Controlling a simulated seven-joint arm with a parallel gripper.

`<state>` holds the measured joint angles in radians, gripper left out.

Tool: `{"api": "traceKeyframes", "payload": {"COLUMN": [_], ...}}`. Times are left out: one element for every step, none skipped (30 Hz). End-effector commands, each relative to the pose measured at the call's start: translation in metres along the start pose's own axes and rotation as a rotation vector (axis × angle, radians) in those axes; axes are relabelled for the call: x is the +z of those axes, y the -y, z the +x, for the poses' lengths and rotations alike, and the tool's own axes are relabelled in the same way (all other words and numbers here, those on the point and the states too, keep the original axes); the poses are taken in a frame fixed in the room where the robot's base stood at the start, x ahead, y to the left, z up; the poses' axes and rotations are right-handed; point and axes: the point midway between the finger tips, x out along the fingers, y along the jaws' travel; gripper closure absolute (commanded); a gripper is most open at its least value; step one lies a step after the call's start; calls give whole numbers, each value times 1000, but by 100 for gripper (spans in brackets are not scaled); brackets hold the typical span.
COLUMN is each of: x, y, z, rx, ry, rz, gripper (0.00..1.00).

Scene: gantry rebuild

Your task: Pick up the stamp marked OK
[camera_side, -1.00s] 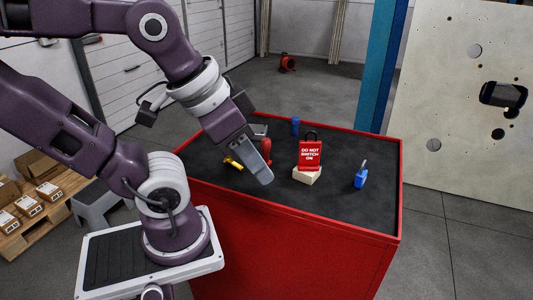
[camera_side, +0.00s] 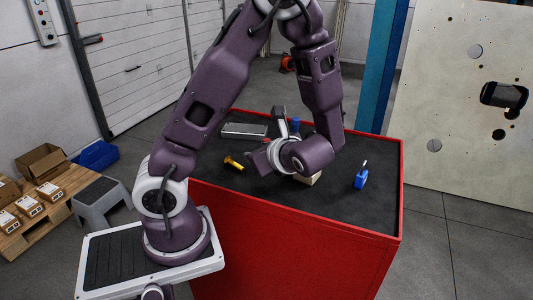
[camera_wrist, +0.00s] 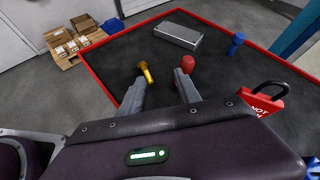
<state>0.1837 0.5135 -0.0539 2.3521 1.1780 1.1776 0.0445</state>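No OK marking is readable on anything in view. A red round-topped object (camera_wrist: 188,63), possibly a stamp, stands just beyond my right fingertip in the wrist view. A yellow object (camera_wrist: 146,72) lies just beyond the left fingertip; it also shows in the side view (camera_side: 233,163). My gripper (camera_wrist: 160,79) is open, its two grey fingers apart with nothing between them. It is low over the dark tabletop. In the side view my wrist and forearm hide most of the fingers and much of the red object.
A grey metal box (camera_wrist: 178,36) lies behind. A blue object (camera_wrist: 236,43) stands at the back. Another blue object (camera_side: 361,178) stands at the right of the red-rimmed table (camera_side: 401,190).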

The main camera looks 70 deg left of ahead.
Motion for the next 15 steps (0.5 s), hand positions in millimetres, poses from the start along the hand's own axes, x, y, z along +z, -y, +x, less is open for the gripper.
{"api": "traceKeyframes", "payload": {"x": [-12,-17,-24,-29,-32,-35,-36,-37,-37,-36,-36,-36,-36,-35,-35], "y": [10,17,23,27,30,33,34,36,36,37,37,38,38,38,39], "z": [9,13,17,20,22,24,26,29,34,38,43,49,54,60,69], "rx": [-46,-76,-107,-127,-142,-156,-160,-164,-163,-164,-162,-162,-160,-159,-159], "ry": [38,57,75,84,91,97,100,101,101,101,100,100,101,101,101], "rz": [108,161,218,251,276,298,308,312,315,314,313,313,313,312,312], "gripper": [60,60,60,60,60,60,60,60,60,60,60,60,60,60,60]}}
